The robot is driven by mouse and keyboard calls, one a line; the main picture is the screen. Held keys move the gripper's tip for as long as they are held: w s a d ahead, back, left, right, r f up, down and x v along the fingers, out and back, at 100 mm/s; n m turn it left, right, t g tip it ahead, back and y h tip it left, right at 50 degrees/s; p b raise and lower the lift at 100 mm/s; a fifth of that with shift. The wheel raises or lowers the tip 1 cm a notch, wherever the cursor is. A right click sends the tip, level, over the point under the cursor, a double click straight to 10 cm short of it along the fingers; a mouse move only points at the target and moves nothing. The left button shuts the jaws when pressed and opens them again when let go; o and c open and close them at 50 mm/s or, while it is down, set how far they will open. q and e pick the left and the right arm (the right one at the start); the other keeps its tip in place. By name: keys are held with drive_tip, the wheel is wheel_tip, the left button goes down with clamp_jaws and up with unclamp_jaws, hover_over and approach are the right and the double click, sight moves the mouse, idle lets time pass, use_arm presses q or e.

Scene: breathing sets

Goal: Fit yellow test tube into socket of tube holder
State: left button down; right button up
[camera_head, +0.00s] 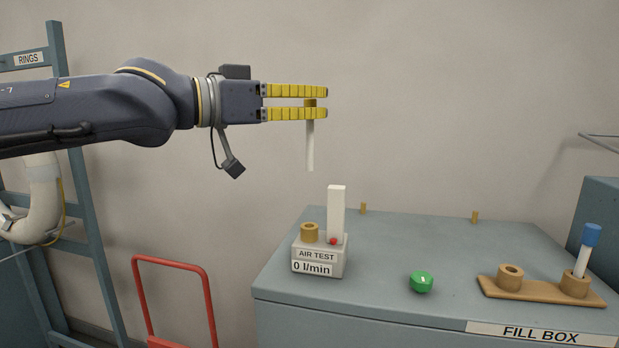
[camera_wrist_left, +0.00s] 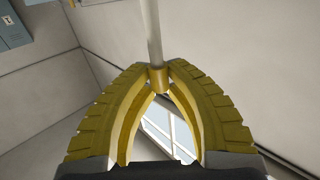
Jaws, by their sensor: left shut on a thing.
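My left gripper (camera_head: 318,102) is shut on the yellow test tube (camera_head: 310,146), gripping its yellow cap near the fingertips. In the left wrist view the tube (camera_wrist_left: 153,35) runs from the yellow cap between the fingertips (camera_wrist_left: 158,72). The tan tube holder (camera_head: 526,291) lies on the box at the right. Its left socket (camera_head: 510,277) is empty. Its right socket (camera_head: 575,283) holds a blue-capped tube (camera_head: 587,250), slightly tilted. My right gripper is not in view.
An air test unit (camera_head: 320,262) reading 0 l/min, with a tall white column and a brass ring, stands at the left of the fill box (camera_head: 450,240). A green knob-like object (camera_head: 421,282) lies in the middle. Two small brass pegs stand at the back. A red frame (camera_head: 172,265) stands left.

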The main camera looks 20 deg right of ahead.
use_arm(q)
wheel_tip(320, 180, down, 12)
idle(0.9)
drive_tip(key=shift+w+f, duration=0.1)
drive_tip(key=shift+f, duration=0.15)
drive_tip(key=c, duration=1.7)
unclamp_jaws()
drive_tip(key=shift+r, duration=0.1)
